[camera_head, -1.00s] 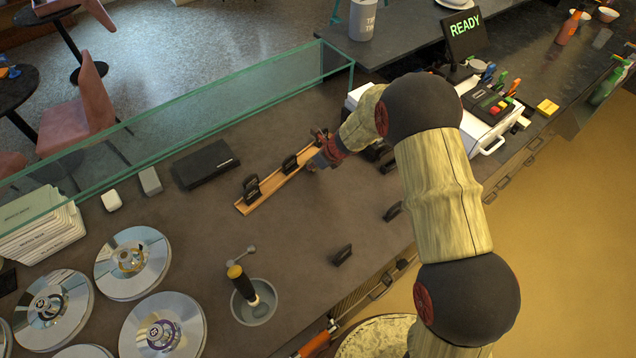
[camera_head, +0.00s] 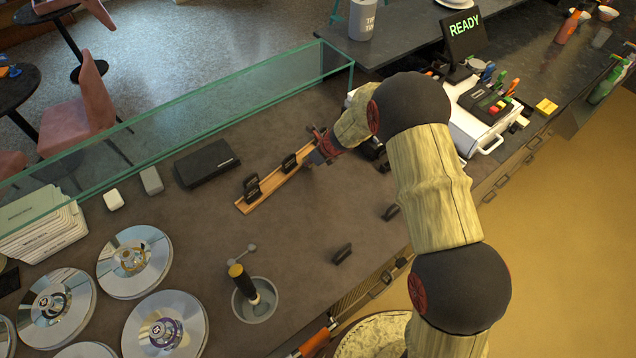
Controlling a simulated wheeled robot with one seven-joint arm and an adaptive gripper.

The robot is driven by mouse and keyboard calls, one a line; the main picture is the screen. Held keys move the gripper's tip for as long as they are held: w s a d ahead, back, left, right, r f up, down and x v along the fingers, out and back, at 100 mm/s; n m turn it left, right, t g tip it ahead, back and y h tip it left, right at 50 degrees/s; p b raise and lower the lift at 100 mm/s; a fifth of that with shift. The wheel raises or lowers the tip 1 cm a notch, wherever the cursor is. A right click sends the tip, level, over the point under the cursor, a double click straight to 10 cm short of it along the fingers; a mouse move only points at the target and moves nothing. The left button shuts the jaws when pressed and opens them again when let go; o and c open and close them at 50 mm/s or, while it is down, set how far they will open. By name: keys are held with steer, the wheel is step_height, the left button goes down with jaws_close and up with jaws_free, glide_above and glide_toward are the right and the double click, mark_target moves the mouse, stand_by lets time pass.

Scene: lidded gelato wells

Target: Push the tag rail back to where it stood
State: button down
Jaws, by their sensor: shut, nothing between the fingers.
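The tag rail (camera_head: 273,191) is a narrow wooden strip lying at a slant on the dark counter (camera_head: 215,220). Black tags stand on it, one near its left end (camera_head: 252,187) and one near its middle (camera_head: 289,163). My gripper (camera_head: 316,158) is shut and empty at the rail's upper right end. It is low over the counter and partly hidden by my wrist. I cannot tell whether the fingertips touch the rail.
Two loose black tags (camera_head: 342,254) (camera_head: 390,212) stand on the counter to the right. A black box (camera_head: 207,163) lies left of the rail, near the glass guard (camera_head: 215,115). Round metal lids (camera_head: 134,262) and a grey bowl (camera_head: 255,300) are nearer. A white cash register (camera_head: 480,125) stands behind my arm.

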mark_target(277, 184)
steer(key=shift+w+a+f+p, duration=0.1)
steer(key=shift+w+a+p, duration=0.8)
steer(key=shift+a, duration=0.25)
steer(key=shift+s+d, duration=0.15)
steer(key=shift+s, duration=0.05)
stand_by(0.5)
steer(key=shift+s+d+b, duration=0.5)
steer(key=shift+d+b, duration=0.05)
steer(key=shift+b, duration=0.05)
steer(key=shift+s+a+b, duration=2.05)
steer(key=shift+s+a, duration=2.4)
steer(key=shift+s, duration=0.15)
steer(key=shift+w+a, duration=0.15)
steer(key=shift+w+a+p, duration=0.5)
steer(key=shift+p, duration=0.1)
steer(key=shift+w+a+p, duration=0.3)
steer(key=shift+w+p, duration=0.1)
steer(key=shift+p, duration=0.05)
